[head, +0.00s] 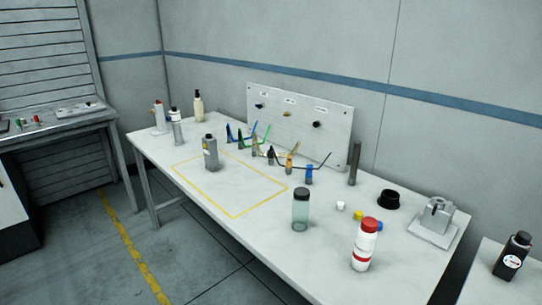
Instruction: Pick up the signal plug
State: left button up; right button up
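Several small plugs with cables stand in a slanting row on the white table (215,205), in front of an upright panel (340,128). The row includes a dark blue plug (229,134), a dark plug with a green cable (240,140), a tan plug (254,148), an orange plug (289,164) and a blue plug (309,175) at the right end. I cannot tell which is the signal plug. The panel has small white labels, too small to read, above blue, yellowish and black fittings. Neither gripper is in view.
A grey canister (211,153) stands inside a yellow outlined area. A clear jar (300,210) and a red-and-white bottle (364,245) stand near the front edge. A black cup (388,200), a dark cylinder (354,163) and a grey fixture (435,220) are at right.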

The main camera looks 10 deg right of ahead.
aim_at(270, 154)
jog(key=i+j+z, duration=0.1)
jog(key=i+j, duration=0.35)
jog(key=j, duration=0.2)
jog(key=i+j+z, duration=0.15)
jog(key=j, duration=0.2)
jog(key=i+j+z, duration=0.1)
jog(key=i+j, duration=0.15)
jog(key=j, duration=0.1)
